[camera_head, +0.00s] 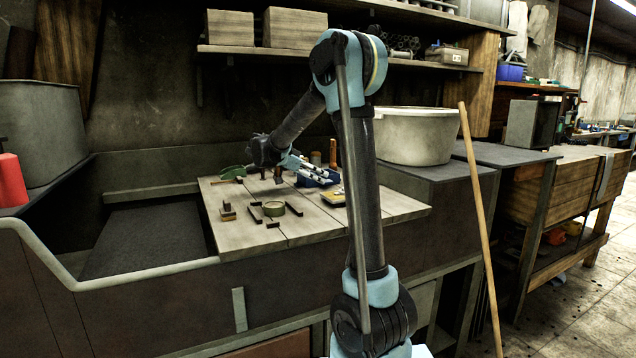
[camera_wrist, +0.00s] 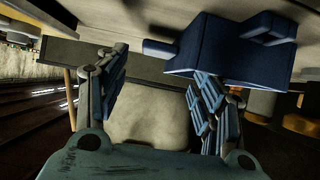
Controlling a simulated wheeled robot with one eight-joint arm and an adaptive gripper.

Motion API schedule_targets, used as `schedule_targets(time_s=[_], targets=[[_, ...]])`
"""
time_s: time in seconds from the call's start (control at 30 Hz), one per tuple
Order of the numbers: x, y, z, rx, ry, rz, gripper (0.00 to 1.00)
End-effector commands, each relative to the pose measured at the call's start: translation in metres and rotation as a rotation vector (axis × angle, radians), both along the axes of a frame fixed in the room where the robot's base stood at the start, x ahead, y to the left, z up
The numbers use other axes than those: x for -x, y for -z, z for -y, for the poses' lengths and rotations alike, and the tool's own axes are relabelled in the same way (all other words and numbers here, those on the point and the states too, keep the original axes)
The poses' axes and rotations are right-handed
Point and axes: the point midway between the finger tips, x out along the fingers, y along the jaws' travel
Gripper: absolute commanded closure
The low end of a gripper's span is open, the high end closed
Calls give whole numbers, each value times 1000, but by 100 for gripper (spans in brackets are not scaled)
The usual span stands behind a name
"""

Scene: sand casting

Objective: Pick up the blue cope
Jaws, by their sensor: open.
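The blue cope (camera_wrist: 228,47) is a dark blue block with a projecting bar, large at the upper right of the wrist view. In the head view the blue cope (camera_head: 320,174) is small, on the wooden board near the back. My gripper (camera_wrist: 162,72) is open, with nothing between its fingers. Its right finger overlaps the lower edge of the cope in the wrist view; I cannot tell whether they touch. The cope lies to the right of the gap between the fingers. In the head view my gripper (camera_head: 286,164) is just left of the cope, partly hard to make out.
The wooden board (camera_head: 385,208) carries a green ring (camera_head: 274,208), several small dark bars, a green tool (camera_head: 232,172) and a yellow item (camera_head: 333,196). A white tub (camera_head: 415,137) stands to the right. A shelf (camera_head: 300,51) hangs above. A wooden pole (camera_head: 480,220) leans at the right.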

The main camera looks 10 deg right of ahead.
Motion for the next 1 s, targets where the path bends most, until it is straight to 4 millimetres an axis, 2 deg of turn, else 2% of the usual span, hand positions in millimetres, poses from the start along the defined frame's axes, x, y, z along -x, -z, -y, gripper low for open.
schedule_targets(time_s=[0.4, 0.63, 0.67, 0.9, 1.0], targets=[[-12, 22, 40, 0, 1, 0, 38], [-12, 23, 41, 0, 1, 0, 38], [-12, 23, 41, 0, 1, 0, 43], [-12, 23, 41, 0, 1, 0, 97], [-12, 23, 41, 0, 1, 0, 100]])
